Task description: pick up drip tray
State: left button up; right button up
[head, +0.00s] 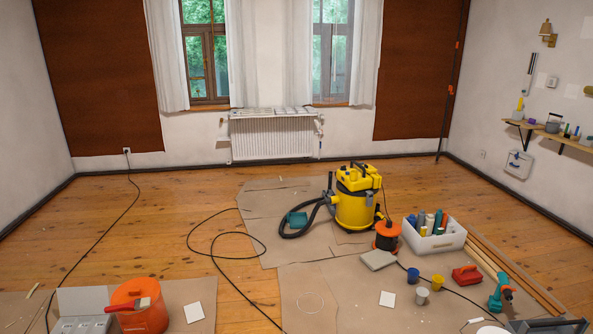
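I cannot tell for certain which object is the drip tray. A grey, shallow, tray-like thing (82,325) lies on the cardboard at the bottom left, cut off by the frame edge. A dark, flat-edged thing (548,326) shows at the bottom right, also cut off, and I cannot tell what it is. Neither of my grippers can be made out in the head view.
An orange bucket (141,310) with a brush stands at the bottom left. A yellow vacuum (357,205), a white crate (434,242) of bottles, small cups and a red box (467,275) stand on cardboard to the right. Black cables (238,233) cross the wooden floor.

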aim_at(298, 220)
jog(key=i, duration=4.85)
jog(key=i+z, duration=0.1)
jog(key=i, duration=0.55)
jog(key=i+j+z, duration=0.15)
jog(key=i, duration=0.5)
